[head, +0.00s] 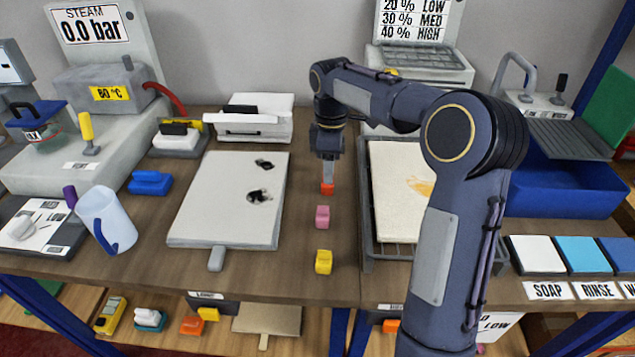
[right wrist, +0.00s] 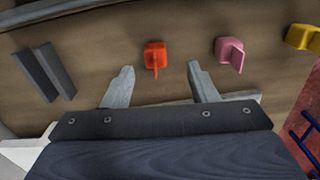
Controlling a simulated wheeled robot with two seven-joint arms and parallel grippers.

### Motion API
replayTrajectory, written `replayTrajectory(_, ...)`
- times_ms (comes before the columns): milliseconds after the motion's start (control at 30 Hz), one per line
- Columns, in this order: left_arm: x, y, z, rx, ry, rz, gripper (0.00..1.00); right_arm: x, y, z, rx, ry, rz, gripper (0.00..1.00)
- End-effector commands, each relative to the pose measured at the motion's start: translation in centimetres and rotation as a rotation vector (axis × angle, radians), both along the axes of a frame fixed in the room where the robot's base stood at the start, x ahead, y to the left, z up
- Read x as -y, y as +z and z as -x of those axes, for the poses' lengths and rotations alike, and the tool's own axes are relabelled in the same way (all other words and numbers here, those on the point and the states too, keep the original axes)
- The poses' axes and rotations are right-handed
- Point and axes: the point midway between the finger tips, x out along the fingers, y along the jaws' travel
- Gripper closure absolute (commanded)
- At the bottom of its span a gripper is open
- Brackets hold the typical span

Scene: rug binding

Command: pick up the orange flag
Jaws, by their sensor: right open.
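The orange flag (head: 327,188) is a small orange-red block with an upright tab, standing on the wooden table between the white board and the wire tray. In the right wrist view the orange flag (right wrist: 155,56) lies ahead of and between the two fingertips. My right gripper (head: 328,172) is open and empty, pointing down just above or behind the flag; its fingers show apart in the right wrist view (right wrist: 160,75). It does not clearly touch the flag. My left gripper is not in view.
A pink flag (head: 322,216) and a yellow flag (head: 323,262) stand in line towards the table's front edge. The white board (head: 225,225) with dark holes lies left. The grey tray (head: 368,240) with a cream mat lies right. A blue bin (head: 560,190) is farther right.

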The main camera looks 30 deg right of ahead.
Motion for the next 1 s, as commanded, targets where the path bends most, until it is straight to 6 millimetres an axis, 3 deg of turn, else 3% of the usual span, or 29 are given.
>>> replayTrajectory(433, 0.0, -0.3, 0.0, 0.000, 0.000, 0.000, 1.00, 0.0, -6.0, -0.8, -0.002, -0.004, -0.002, 0.47)
replayTrajectory(767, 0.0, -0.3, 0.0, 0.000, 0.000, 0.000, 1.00, 0.0, -6.8, -0.9, 0.001, -0.005, -0.002, 0.47)
replayTrajectory(1000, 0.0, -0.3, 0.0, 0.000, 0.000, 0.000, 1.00, 0.0, -6.7, -0.9, 0.002, -0.005, -0.002, 0.77)
